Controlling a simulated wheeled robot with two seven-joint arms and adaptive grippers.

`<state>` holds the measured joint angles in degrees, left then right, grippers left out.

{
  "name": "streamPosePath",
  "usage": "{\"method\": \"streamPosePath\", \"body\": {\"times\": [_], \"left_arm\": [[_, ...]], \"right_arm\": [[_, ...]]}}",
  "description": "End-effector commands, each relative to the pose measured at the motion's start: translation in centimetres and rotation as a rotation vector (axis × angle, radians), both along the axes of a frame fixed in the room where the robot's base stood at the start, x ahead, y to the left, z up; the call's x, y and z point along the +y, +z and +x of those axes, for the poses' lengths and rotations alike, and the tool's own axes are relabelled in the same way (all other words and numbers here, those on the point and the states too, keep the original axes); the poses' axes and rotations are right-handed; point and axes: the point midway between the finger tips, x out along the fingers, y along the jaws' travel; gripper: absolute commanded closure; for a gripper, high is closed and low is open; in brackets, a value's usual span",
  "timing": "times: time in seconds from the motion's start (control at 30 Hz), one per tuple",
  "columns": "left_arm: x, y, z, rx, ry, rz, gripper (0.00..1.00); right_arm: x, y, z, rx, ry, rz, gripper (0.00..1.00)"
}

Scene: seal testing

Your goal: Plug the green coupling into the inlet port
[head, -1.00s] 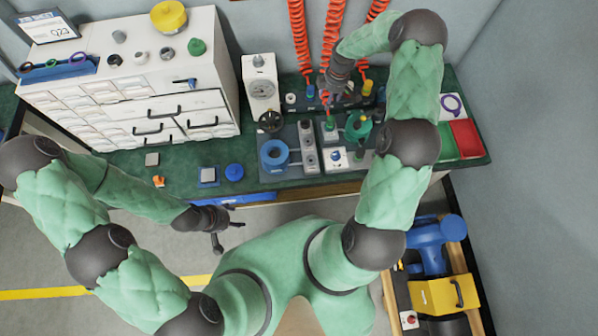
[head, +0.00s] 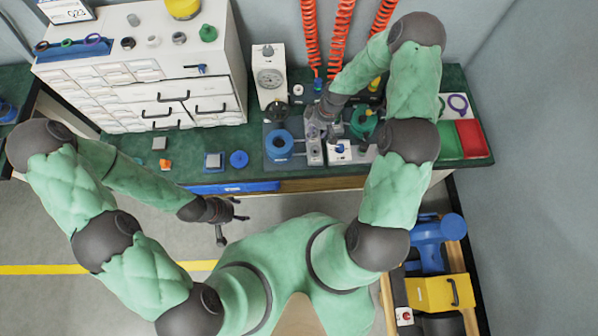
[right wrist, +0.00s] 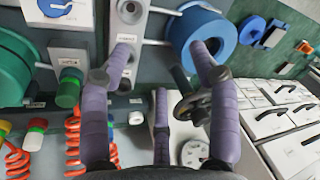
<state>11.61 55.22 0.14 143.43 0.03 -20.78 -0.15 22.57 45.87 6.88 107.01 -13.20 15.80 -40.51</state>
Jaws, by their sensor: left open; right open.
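In the right wrist view a green cylinder (right wrist: 68,92), seemingly the green coupling, stands against a white labelled block (right wrist: 68,60), with a red coiled hose behind it. I cannot tell whether it is seated in a port, nor which opening is the inlet port. My right gripper (head: 318,120) is low over the test fixture. In the right wrist view its spread purple fingers (right wrist: 152,72) hold nothing, and the green cylinder is outside them, to the left. My left gripper (head: 238,211) is open and empty in front of the bench edge.
A blue roll (head: 279,145) and a green roll (head: 364,122) flank the grey port column (right wrist: 130,40). A dial gauge stand (head: 269,75) is behind them, left of my right gripper. A drawer cabinet (head: 150,95) is at left; green and red trays (head: 470,138) are at right.

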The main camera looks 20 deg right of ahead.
Motion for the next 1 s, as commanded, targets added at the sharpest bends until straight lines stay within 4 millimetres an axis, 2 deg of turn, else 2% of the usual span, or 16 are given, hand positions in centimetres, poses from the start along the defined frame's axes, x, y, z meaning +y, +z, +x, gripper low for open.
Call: {"method": "streamPosePath", "body": {"times": [0.5,0.8,1.0], "left_arm": [[0.0,-1.0,0.0,0.000,0.000,0.000,0.39],[0.0,-2.3,0.0,0.000,0.000,0.000,0.39],[0.0,-3.1,0.0,0.000,0.000,0.000,0.39]], "right_arm": [[6.2,-3.0,-5.5,0.078,-0.231,0.072,0.39],[9.2,-4.8,-9.1,0.130,-0.372,0.099,0.39],[10.6,-5.7,-10.9,0.157,-0.443,0.108,0.39]]}}
